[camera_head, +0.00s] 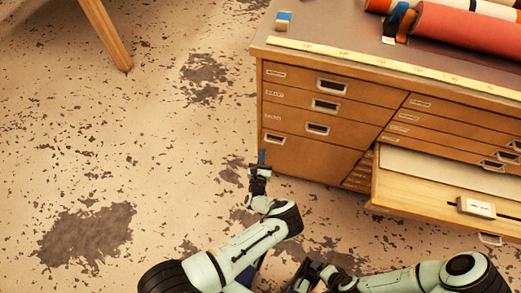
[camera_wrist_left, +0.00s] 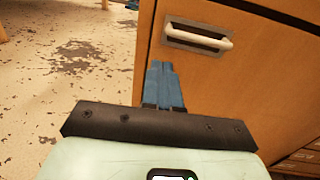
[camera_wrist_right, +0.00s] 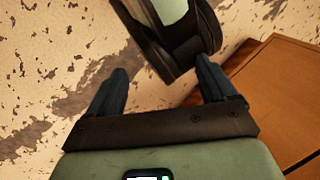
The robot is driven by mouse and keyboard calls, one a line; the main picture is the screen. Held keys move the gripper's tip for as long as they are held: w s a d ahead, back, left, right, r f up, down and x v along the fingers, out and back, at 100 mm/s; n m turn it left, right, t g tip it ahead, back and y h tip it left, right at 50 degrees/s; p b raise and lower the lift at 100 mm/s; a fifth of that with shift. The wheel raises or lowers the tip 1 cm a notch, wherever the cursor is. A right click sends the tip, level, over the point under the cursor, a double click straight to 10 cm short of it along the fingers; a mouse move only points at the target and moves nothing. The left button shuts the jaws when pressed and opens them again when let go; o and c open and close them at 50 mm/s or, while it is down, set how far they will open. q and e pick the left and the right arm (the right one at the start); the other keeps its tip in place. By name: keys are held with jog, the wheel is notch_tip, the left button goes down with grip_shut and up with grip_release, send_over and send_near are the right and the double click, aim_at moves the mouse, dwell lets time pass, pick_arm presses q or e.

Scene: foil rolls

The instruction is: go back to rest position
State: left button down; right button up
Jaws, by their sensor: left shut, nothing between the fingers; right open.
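My left gripper (camera_head: 262,158) is shut and empty in front of the left end of the wooden drawer cabinet (camera_head: 300,152). In the left wrist view its blue fingers (camera_wrist_left: 164,84) are together, below a white drawer handle (camera_wrist_left: 198,36). I cannot tell whether the fingers touch the cabinet front. My right gripper (camera_wrist_right: 160,88) is open and empty in the right wrist view, with its blue fingers apart. A dark and pale green arm part of mine shows just beyond the right fingers. In the head view the right gripper is low in the middle, near the left arm.
A drawer (camera_head: 440,200) at the cabinet's lower right stands open with a pale block (camera_head: 476,207) in it. Red and orange rolls (camera_head: 470,28) lie on the cabinet top beside a yellow ruler strip (camera_head: 370,62). A wooden leg (camera_head: 106,35) stands at upper left. The worn floor (camera_head: 130,150) at left is clear.

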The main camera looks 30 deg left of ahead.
pick_arm(q)
jog(key=a+p+v, duration=0.1)
jog(key=v, duration=0.7)
jog(key=shift+s+d+p, duration=0.15)
jog(key=shift+s+p, duration=0.25)
jog(key=shift+s, duration=0.15)
pick_arm(e)
jog(key=shift+g+y, duration=0.3)
jog(key=shift+g, duration=0.3)
jog(key=s+r, duration=0.1)
jog(key=s+a+r, duration=0.1)
jog(key=s, duration=0.1)
jog(key=shift+s+a+r, duration=0.1)
jog(key=shift+a+r, duration=0.1)
jog(key=shift+r, duration=0.2)
